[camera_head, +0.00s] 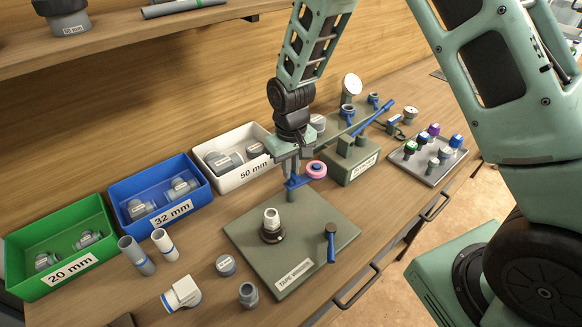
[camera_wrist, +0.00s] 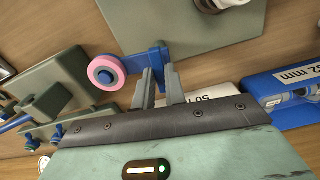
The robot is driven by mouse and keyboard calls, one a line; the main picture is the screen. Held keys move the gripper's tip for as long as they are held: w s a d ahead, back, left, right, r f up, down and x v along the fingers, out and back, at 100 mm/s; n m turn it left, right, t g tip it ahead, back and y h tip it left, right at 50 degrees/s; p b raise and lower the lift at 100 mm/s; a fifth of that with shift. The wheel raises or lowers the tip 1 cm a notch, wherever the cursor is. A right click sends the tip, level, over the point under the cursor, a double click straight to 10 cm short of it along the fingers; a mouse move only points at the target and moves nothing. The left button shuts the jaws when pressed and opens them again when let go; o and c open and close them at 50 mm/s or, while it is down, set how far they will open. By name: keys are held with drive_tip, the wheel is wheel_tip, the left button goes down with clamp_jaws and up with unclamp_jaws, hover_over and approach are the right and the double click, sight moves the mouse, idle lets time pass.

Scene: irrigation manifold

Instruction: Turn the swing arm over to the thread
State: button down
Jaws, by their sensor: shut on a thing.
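The blue swing arm (camera_head: 296,182) stands on a post at the back of the grey-green base plate (camera_head: 318,226). It carries a pink tape roll (camera_head: 316,169) at its right end. My gripper (camera_head: 289,165) is over the arm from above and shut on its blue upright part. In the wrist view the fingers of my gripper (camera_wrist: 160,80) close around the end of the blue arm (camera_wrist: 136,64), with the pink roll (camera_wrist: 106,72) to the left. The white threaded fitting (camera_head: 271,218) stands upright in a dark holder on the plate, in front of the arm and apart from the roll.
A blue-handled crank (camera_head: 331,240) stands on the plate's right side. The white 50 mm bin (camera_head: 238,178) and blue 32 mm bin (camera_head: 155,218) are behind to the left. A green block (camera_head: 351,160) is close right of the roll. Loose pipes and fittings lie left of the plate.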

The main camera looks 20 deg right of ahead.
drive_tip(key=shift+r+m, duration=0.1)
drive_tip(key=shift+m, duration=3.1)
drive_tip(key=shift+m+p, duration=0.95)
drive_tip(key=shift+m, duration=2.35)
drive_tip(key=shift+m+p, duration=1.4)
drive_tip(key=shift+m, duration=1.5)
drive_tip(key=shift+m+p, duration=1.4)
drive_tip(key=shift+m, duration=1.5)
drive_tip(key=c, duration=1.4)
unclamp_jaws()
drive_tip(key=shift+c, duration=0.2)
wheel_tip(320, 180, up, 17)
drive_tip(key=b, duration=0.2)
drive_tip(key=shift+r, duration=0.2)
